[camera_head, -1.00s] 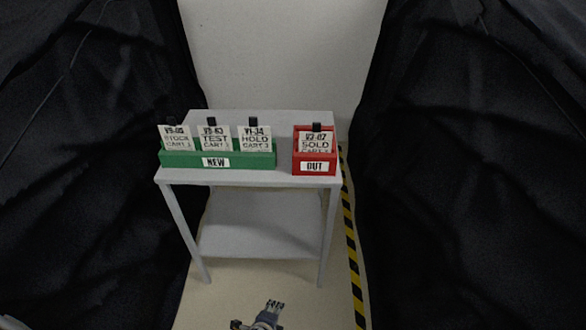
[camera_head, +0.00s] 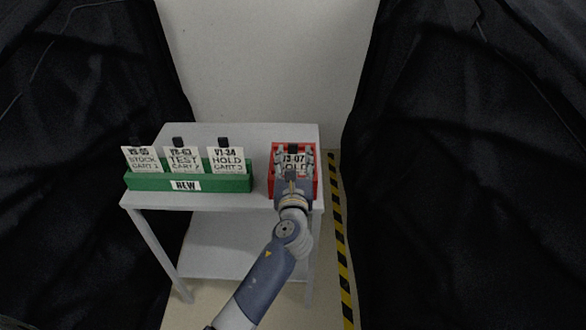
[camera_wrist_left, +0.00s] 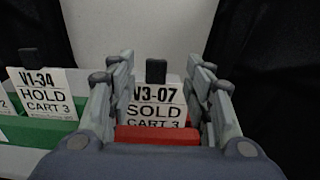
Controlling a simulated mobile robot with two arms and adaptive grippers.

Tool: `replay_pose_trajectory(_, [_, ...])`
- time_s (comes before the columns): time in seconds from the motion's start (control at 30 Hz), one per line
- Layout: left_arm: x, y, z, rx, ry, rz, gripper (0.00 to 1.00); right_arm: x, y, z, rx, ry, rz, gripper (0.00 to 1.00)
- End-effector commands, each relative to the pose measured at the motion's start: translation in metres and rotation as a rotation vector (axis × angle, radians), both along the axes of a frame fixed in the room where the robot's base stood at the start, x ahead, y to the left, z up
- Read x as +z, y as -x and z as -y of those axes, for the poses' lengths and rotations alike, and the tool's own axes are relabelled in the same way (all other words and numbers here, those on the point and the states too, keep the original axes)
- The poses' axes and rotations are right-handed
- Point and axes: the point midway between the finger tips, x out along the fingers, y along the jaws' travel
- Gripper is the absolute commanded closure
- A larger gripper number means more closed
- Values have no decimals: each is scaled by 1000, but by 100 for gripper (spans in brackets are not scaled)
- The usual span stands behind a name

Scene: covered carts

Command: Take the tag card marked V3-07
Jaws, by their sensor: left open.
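The V3-07 tag card (camera_wrist_left: 157,106) is white with a black tab on top and reads SOLD, CART 3. It stands in the red box (camera_head: 315,186) on the right of the small table, and its upper part also shows in the head view (camera_head: 294,158). My left gripper (camera_head: 294,160) is over the red box, with its open fingers on either side of the card in the left wrist view (camera_wrist_left: 160,88). I cannot tell whether the fingers touch it. The card's lower part is hidden by the red box's front wall. My right gripper is not in view.
Black drapes (camera_head: 80,180) hang on both sides. Yellow-black floor tape (camera_head: 338,230) runs at the right.

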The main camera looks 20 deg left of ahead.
Motion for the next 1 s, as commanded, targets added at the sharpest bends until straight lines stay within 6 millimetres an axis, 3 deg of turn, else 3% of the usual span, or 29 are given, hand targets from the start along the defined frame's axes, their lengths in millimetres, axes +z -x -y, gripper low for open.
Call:
replay_pose_trajectory(0.1, [0,-7,-2,0,1,-1,53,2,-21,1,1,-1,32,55])
replay_pose_trajectory(0.23, [0,-18,-7,0,2,0,53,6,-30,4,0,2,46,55])
replay_pose_trajectory(0.5, [-2,-51,-19,-1,2,0,53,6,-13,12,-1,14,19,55])
replay_pose_trajectory(0.83, [-3,-56,-20,-1,3,-1,53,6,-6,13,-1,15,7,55])
replay_pose_trajectory(1.0, [-3,-56,-20,-1,3,-1,92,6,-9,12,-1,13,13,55])
